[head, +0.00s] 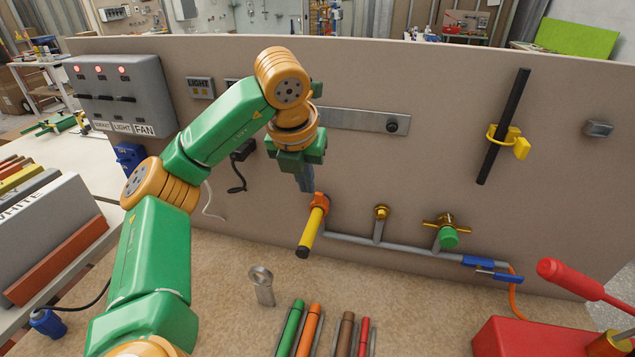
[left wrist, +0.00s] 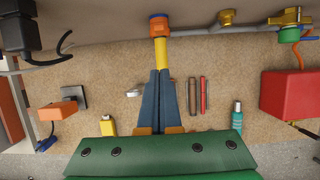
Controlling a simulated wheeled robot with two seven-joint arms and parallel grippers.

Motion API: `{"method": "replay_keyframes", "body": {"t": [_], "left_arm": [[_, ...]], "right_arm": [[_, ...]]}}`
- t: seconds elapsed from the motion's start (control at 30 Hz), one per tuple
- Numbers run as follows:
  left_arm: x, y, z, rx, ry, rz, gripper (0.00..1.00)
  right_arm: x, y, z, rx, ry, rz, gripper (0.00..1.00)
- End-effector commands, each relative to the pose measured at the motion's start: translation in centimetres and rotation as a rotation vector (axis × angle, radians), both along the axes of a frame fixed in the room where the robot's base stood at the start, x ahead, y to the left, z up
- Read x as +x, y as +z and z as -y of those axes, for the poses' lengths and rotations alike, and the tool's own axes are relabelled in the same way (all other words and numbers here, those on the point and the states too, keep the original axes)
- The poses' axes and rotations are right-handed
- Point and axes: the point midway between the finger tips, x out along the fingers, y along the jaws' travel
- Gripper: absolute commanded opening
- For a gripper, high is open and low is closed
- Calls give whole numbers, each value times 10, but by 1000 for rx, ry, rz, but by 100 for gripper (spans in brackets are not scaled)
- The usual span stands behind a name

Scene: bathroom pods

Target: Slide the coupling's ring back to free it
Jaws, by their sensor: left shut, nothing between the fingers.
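A grey pipe runs low along the panel, with blue coupling parts (head: 480,262) at its right end, where an orange hose (head: 516,283) hangs. I cannot tell which blue part is the ring. At the pipe's left end is an orange fitting (head: 320,200) with a yellow black-tipped lever (head: 311,232); the fitting (left wrist: 158,25) and lever (left wrist: 161,58) also show in the left wrist view. My left gripper (head: 309,190) is shut and empty, its tips (left wrist: 160,72) close by that lever, far left of the coupling. Contact with the lever is unclear. My right gripper is out of view.
A brass tap (head: 381,212) and a green-knobbed valve (head: 447,236) stand along the pipe. A red box (head: 535,338) and red handle (head: 580,279) are near the coupling. Coloured rods (head: 314,330) and a metal eye piece (head: 262,285) are on the bench.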

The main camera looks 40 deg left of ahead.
Motion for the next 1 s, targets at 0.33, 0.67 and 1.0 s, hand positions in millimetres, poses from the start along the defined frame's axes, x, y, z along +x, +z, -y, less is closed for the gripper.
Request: {"method": "replay_keyframes", "body": {"t": [0.33,0.67,1.0], "left_arm": [[21,-72,-10,-3,-2,-6,0],[56,-86,-30,-4,0,-3,0],[65,-91,-35,-1,-2,-2,0]], "right_arm": [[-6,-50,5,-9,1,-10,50],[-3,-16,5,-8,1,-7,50],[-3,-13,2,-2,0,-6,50]]}}
